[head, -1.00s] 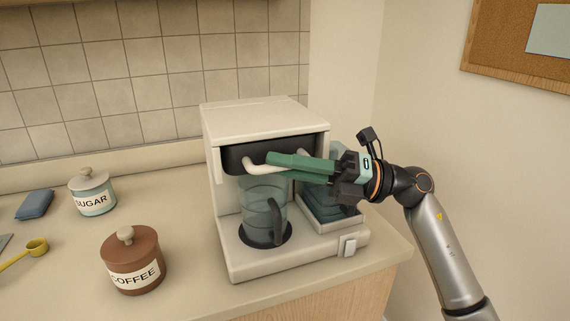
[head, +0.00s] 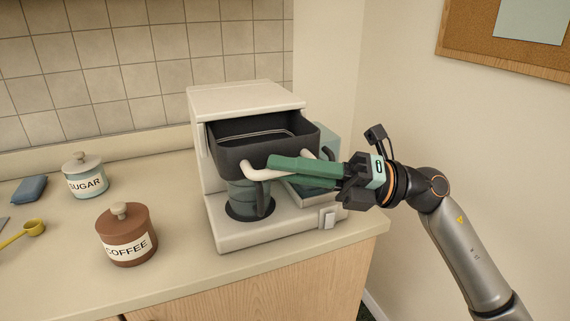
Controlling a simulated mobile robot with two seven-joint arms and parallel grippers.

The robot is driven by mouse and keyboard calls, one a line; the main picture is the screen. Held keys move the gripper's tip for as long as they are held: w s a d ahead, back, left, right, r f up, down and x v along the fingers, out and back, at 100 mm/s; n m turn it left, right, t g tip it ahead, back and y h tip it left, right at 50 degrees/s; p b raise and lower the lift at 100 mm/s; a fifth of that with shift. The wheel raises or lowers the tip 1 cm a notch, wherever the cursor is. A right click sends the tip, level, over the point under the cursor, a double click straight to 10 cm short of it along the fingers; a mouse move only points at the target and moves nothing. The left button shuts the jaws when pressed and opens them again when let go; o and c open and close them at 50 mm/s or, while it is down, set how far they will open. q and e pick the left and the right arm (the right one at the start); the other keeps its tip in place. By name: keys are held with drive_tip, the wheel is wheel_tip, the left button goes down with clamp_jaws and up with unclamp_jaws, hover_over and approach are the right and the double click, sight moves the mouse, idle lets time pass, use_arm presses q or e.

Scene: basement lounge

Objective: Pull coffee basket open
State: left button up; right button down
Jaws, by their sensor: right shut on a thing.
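The coffee maker (head: 240,100) is a cream machine on the counter. Its dark coffee basket (head: 231,144) sticks out of the front, with its open top and inside showing. A cream bar handle (head: 256,172) runs across the basket's front. My right gripper (head: 285,163), with green fingers, comes in from the right and is shut on the handle; the fingers cover its middle. The glass carafe (head: 245,197) stands on the machine's base below the basket, partly hidden. My left gripper does not show.
A brown coffee jar (head: 127,238), a sugar jar (head: 86,176), a blue folded cloth (head: 28,189) and a yellow scoop (head: 30,229) are on the counter (head: 180,270) to the left. A wall stands close on the right, with a cork board (head: 474,40).

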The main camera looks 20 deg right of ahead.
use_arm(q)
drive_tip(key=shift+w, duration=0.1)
use_arm(e)
drive_tip(key=shift+w, duration=0.1)
drive_tip(key=c, duration=0.8)
unclamp_jaws()
drive_tip(key=shift+c, duration=0.2)
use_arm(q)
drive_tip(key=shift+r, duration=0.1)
use_arm(e)
drive_tip(key=shift+d, duration=0.1)
drive_tip(key=shift+d+f, duration=0.2)
drive_tip(key=shift+d, duration=0.1)
use_arm(q)
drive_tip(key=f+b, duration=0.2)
drive_tip(key=b, duration=0.1)
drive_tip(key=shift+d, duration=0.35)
use_arm(e)
drive_tip(key=v, duration=1.1)
drive_tip(key=shift+s+d, duration=0.2)
drive_tip(key=shift+d, duration=0.15)
